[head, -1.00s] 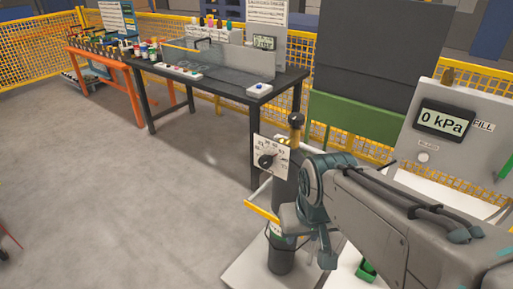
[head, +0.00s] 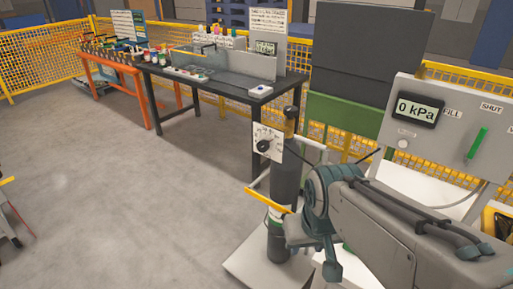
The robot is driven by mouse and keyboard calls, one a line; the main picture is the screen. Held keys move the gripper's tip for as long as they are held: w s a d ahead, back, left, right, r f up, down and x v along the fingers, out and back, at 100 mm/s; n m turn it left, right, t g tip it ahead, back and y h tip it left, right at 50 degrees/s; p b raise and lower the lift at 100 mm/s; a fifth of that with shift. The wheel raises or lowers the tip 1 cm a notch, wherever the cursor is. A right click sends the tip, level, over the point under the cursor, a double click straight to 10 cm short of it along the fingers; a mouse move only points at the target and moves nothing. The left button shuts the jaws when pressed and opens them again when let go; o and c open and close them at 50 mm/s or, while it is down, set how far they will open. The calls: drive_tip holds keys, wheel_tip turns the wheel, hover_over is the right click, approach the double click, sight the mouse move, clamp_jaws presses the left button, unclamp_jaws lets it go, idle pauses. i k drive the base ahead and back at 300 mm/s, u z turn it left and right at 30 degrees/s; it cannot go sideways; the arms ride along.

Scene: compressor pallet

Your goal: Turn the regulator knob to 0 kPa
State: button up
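The regulator knob (head: 263,146) is small, round and dark. It sits on a white scale plate (head: 268,135) at the upper part of a dark gas cylinder (head: 287,185); its scale marks are too small to read. A grey panel's display (head: 418,110) at the right reads 0 kPa. My gripper (head: 315,250) is at the end of my grey and teal arm, right of the cylinder and below the knob, apart from the knob. Its fingers are not clear enough to tell whether it is open or shut.
A yellow-and-white bar (head: 269,199) juts out in front of the cylinder. The panel has a green handle (head: 477,143) by the FILL and SHUT labels. A black workbench (head: 225,83) and an orange bench (head: 108,66) stand behind. Open floor lies at the left.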

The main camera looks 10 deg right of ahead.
sight(263, 145)
drive_tip(key=z, duration=1.2)
drive_tip(key=i, duration=0.5)
drive_tip(key=u, duration=1.6)
